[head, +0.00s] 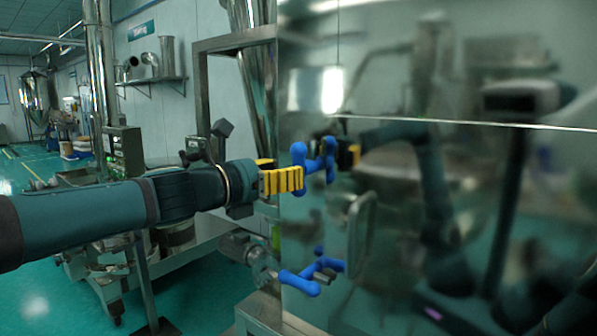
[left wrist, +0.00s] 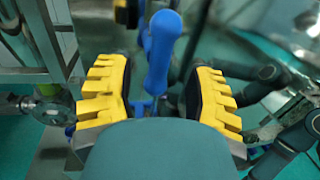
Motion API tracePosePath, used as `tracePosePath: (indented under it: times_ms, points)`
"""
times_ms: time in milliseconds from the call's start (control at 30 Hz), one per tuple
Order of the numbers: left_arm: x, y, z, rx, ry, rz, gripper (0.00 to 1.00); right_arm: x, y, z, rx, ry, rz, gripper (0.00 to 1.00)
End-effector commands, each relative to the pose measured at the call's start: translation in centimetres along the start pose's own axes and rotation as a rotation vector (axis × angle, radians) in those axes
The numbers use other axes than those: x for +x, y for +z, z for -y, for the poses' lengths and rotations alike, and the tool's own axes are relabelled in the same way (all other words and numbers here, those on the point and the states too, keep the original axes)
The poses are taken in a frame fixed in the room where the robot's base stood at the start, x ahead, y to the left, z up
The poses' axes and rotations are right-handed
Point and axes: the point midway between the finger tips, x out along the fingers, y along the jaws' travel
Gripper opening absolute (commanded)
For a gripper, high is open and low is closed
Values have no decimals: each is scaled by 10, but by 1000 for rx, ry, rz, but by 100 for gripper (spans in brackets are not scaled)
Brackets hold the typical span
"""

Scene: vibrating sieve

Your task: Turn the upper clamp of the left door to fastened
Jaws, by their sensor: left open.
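The upper clamp (head: 298,154) is a blue handle with rounded ends at the left edge of the shiny metal door (head: 400,235). It stands roughly upright in the head view. My left gripper (head: 281,173), with yellow ribbed fingers, is just left of it. In the left wrist view, the blue handle (left wrist: 161,50) shows between and beyond the two spread fingers of this gripper (left wrist: 160,100). The gripper is open, and I see no finger closed on the handle. My right gripper is not directly in view.
The door mirrors the clamps and my arms. A metal frame (head: 203,95) stands behind my left gripper. Green floor (head: 40,290) is open at the lower left.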

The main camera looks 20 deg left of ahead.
Motion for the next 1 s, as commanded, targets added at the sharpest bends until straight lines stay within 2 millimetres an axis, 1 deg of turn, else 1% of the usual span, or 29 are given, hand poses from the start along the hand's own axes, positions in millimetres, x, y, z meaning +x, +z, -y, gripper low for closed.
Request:
tracePosePath:
  times_ms: [33,100,300,433,667,700,767,800,833,1000]
  points:
    - [9,-1,0,0,-2,-1,53,1,0,0,0,0,1,47]
    - [20,-1,0,-1,-2,0,53,1,0,0,0,0,1,47]
    - [38,0,0,0,-1,0,53,1,0,0,0,0,1,47]
    - [42,0,0,1,0,0,53,1,1,0,0,0,1,47]
    - [42,0,0,1,0,0,53,1,0,0,0,0,1,47]
    - [42,0,0,1,0,0,45,1,0,0,0,0,1,47]
    - [42,0,0,1,0,0,24,1,0,0,0,0,1,47]
    - [42,0,0,1,0,0,10,1,0,0,0,0,1,47]
    - [42,0,0,1,0,0,0,1,0,0,0,0,1,47]
    - [42,0,0,1,0,0,0,1,0,0,0,0,1,47]
